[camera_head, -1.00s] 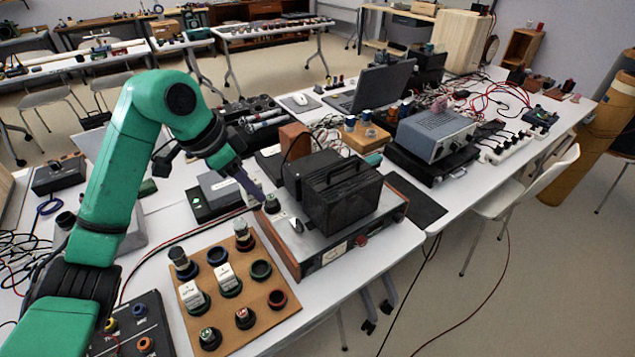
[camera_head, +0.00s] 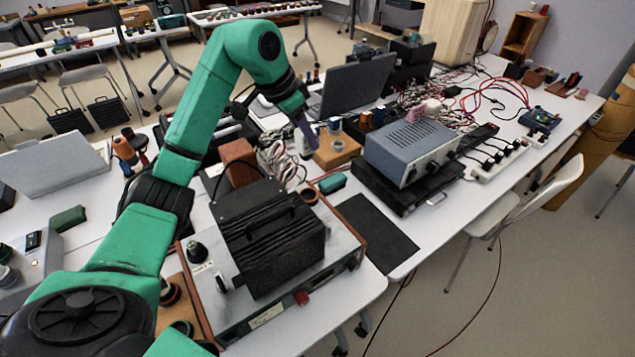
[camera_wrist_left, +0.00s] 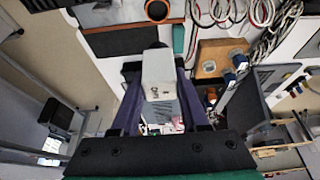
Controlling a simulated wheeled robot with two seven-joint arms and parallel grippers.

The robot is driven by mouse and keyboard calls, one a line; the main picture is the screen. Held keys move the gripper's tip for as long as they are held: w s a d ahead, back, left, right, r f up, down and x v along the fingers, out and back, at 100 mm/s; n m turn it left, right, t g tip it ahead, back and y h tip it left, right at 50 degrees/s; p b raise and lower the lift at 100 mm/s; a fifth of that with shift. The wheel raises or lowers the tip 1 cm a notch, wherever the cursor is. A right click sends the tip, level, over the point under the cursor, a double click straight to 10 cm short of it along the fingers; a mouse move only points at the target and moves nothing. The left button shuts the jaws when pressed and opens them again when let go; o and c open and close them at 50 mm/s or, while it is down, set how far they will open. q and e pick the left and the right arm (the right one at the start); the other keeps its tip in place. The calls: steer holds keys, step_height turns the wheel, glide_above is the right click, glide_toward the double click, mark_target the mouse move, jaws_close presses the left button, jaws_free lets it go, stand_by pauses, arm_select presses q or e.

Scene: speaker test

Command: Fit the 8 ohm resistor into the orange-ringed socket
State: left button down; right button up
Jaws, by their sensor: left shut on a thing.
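My left gripper (camera_wrist_left: 158,100) is shut on a white block-shaped resistor (camera_wrist_left: 158,72) with a dark end. Its printed label is too small to read. In the head view the left gripper (camera_head: 306,132) is raised beside a wooden block, beyond the black finned unit; the resistor is hard to make out there. A dark round socket with an orange-brown ring (camera_head: 310,195) is on the silver-topped device, right of the finned unit; it also shows at the top of the wrist view (camera_wrist_left: 157,10). The resistor is apart from it. My right gripper is not in view.
The black finned unit (camera_head: 268,240) stands on the silver-topped device (camera_head: 345,248). The wooden block (camera_head: 325,155) carries several round parts. A black mat (camera_head: 378,232), a grey-blue instrument (camera_head: 412,150), a laptop (camera_head: 352,85) and loose cables are near. My arm hides much of the wooden socket board (camera_head: 196,308).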

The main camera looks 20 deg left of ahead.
arm_select(q)
steer(key=f, duration=1.3)
steer(key=shift+w+f+p, duration=0.2)
steer(key=shift+f+p, duration=0.2)
steer(key=shift+f, duration=0.3)
steer(key=shift+c, duration=2.1)
jaws_free()
steer(key=shift+r, duration=0.3)
steer(key=b+v, duration=0.1)
steer(key=v, duration=1.1)
steer(key=shift+a, duration=0.1)
